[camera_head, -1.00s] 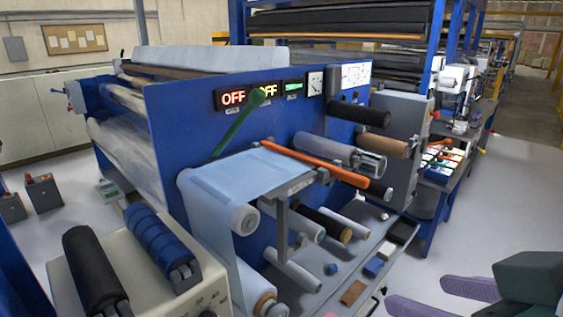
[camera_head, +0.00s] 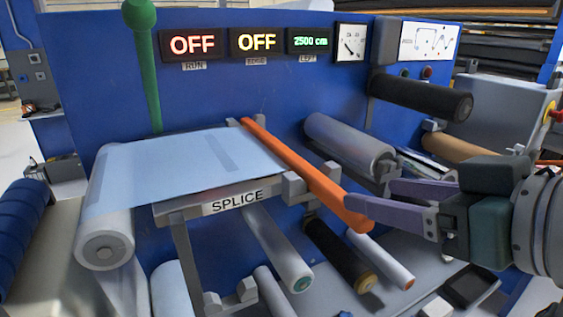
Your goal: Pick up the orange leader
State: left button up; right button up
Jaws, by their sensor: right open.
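The orange leader (camera_head: 300,165) is a long orange bar in the head view. It lies slanted at the right end of the splice table (camera_head: 166,210), from the blue panel out toward me, its near end resting past grey brackets (camera_head: 297,188). My right gripper (camera_head: 370,194) comes in from the right with its purple fingers open. One fingertip is at or very close to the leader's near end; I cannot tell whether they touch. The leader is not gripped. My left gripper is out of view.
A light blue film (camera_head: 190,165) covers the splice table and runs over a roller at left. A grey roller (camera_head: 350,147) and a black roller (camera_head: 420,95) stick out to the right of the leader. Several more rollers lie below. A green lever (camera_head: 148,70) stands at left.

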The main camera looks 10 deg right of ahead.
aim_at(332, 186)
jog(key=x, duration=0.3)
jog(key=shift+w+a+f+p, duration=0.1)
jog(key=shift+w+a+p, duration=0.2)
jog(key=shift+a+p, duration=0.1)
jog(key=shift+w+a+f, duration=0.15)
jog(key=shift+w+f, duration=0.05)
jog(key=shift+w, duration=0.3)
jog(key=shift+p+x, duration=0.55)
jog(key=shift+x, duration=1.55)
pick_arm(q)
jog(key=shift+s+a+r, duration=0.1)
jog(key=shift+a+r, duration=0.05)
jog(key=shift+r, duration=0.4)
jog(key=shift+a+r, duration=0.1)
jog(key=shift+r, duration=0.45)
pick_arm(e)
jog(key=shift+f, duration=0.15)
jog(key=c, duration=0.9)
grip_shut()
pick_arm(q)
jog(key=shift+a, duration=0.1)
